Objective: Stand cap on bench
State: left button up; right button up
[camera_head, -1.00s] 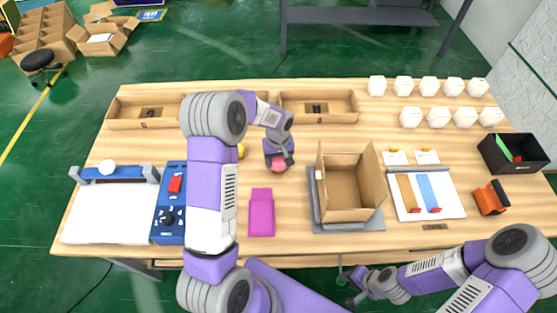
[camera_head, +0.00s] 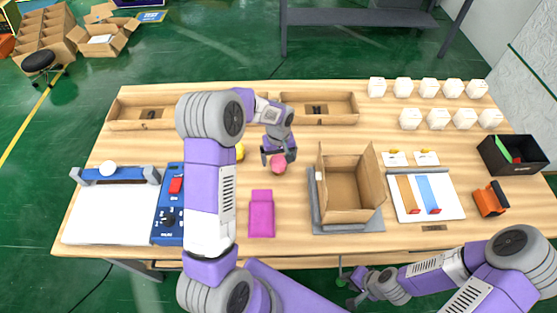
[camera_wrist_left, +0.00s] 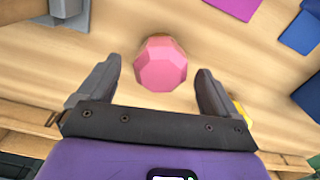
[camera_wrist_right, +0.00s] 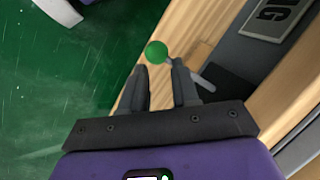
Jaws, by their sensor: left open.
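The pink faceted cap (camera_head: 278,165) stands on the wooden bench (camera_head: 290,200). In the left wrist view the cap (camera_wrist_left: 160,64) sits just beyond and between the fingertips, with clear gaps on both sides. My left gripper (camera_head: 279,156) is open and empty, just behind the cap in the head view. My right gripper (camera_wrist_right: 160,75) is low at the bench's front edge, its fingers partly apart with nothing seen between them. It also shows in the head view (camera_head: 352,292).
A magenta box (camera_head: 261,213) lies in front of the cap. An open cardboard box (camera_head: 345,190) stands to the right. A blue control panel (camera_head: 168,217) is to the left. A yellow object (camera_head: 240,152) is partly hidden by my left arm.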

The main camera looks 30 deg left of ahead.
aim_at(279, 159)
pick_arm(q)
notch_tip(279, 159, up, 10)
jog(key=p, duration=0.1)
dwell(0.6)
